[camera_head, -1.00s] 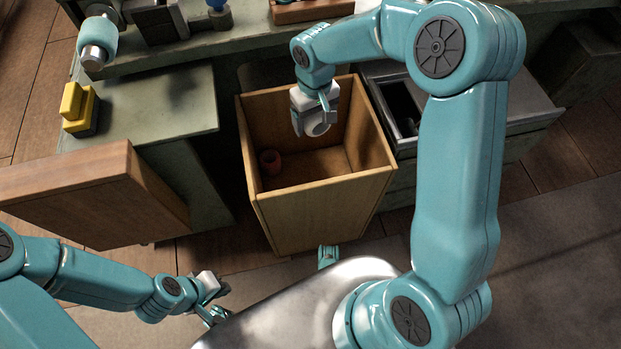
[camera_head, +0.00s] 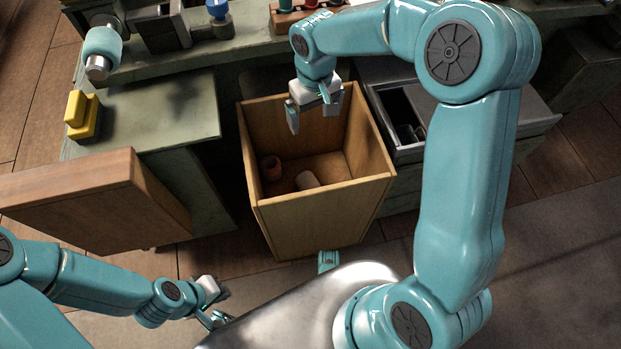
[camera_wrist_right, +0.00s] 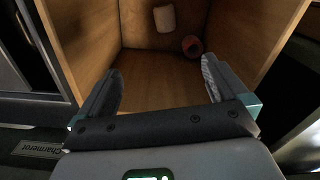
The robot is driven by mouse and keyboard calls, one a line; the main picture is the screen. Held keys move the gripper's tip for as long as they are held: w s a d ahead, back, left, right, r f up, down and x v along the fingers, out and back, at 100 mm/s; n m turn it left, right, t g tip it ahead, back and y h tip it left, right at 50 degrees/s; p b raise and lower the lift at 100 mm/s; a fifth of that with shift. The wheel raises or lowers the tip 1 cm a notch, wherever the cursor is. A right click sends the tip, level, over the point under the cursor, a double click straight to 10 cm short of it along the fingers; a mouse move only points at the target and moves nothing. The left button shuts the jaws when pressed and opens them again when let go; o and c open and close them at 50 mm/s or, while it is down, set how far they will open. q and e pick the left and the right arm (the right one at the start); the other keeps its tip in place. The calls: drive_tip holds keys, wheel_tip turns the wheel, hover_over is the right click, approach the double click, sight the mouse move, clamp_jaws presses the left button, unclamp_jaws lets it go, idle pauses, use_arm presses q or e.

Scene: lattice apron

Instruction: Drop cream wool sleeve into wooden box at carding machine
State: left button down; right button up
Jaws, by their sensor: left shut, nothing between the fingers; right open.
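The cream wool sleeve (camera_head: 307,180) lies on the floor of the wooden box (camera_head: 322,199). It also shows in the right wrist view (camera_wrist_right: 164,18), inside the box (camera_wrist_right: 148,70). My right gripper (camera_head: 311,117) is open and empty at the box's opening, above the sleeve and apart from it. Its two spread fingers (camera_wrist_right: 160,80) show in the wrist view with nothing between them. My left gripper (camera_head: 222,305) is shut and empty at the lower left, well away from the box.
A reddish sleeve (camera_head: 271,168) also lies in the box, left of the cream one. A green bench (camera_head: 170,115) with a yellow block (camera_head: 83,115) stands left. A brown wooden panel (camera_head: 95,200) is in front of it. An open metal drawer (camera_head: 408,120) is right of the box.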

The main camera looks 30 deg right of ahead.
wheel_tip(320, 180, up, 11)
drive_tip(key=p, duration=0.3)
